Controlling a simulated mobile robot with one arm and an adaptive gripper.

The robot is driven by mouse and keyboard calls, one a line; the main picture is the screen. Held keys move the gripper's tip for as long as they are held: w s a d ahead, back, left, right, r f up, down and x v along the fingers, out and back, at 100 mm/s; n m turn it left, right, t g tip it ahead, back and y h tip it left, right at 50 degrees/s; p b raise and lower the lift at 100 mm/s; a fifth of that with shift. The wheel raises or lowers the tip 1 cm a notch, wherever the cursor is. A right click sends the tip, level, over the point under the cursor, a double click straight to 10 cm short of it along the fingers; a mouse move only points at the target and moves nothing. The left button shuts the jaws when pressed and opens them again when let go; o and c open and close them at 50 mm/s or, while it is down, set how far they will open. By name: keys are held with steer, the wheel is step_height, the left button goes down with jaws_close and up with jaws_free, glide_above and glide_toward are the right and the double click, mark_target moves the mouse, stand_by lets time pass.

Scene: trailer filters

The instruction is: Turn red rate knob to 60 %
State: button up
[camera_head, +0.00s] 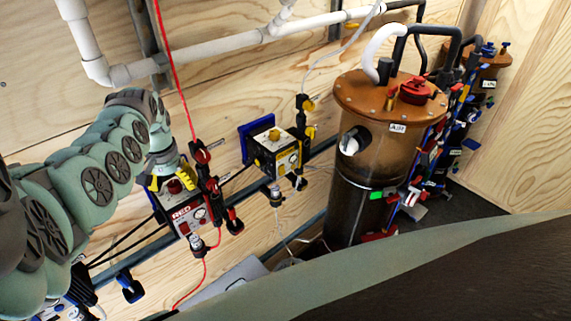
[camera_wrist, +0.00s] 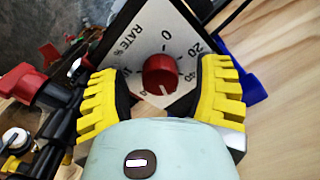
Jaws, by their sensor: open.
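The red rate knob (camera_wrist: 160,72) is centred in the wrist view, on a white dial plate (camera_wrist: 150,38) marked "RATE %". The marks 0, 20 and 40 are readable; those at the lower left are partly hidden by my gripper. The knob's white pointer line points downward in the picture, past the 40 mark. My gripper (camera_wrist: 161,78) is open, with one yellow finger on each side of the knob and visible gaps between them. In the head view, my gripper (camera_head: 171,180) is at the top of the red pump box (camera_head: 187,214), over the knob (camera_head: 176,187).
Red valve handles (camera_head: 201,153) and fittings stand close right of the red box; one red valve (camera_wrist: 25,82) shows left in the wrist view. A yellow pump box (camera_head: 274,150) and a brown tank (camera_head: 375,150) are further right. White pipes (camera_head: 200,52) run above.

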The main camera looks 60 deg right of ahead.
mark_target(173, 183)
step_height(173, 183, up, 12)
stand_by(0.6)
stand_by(0.5)
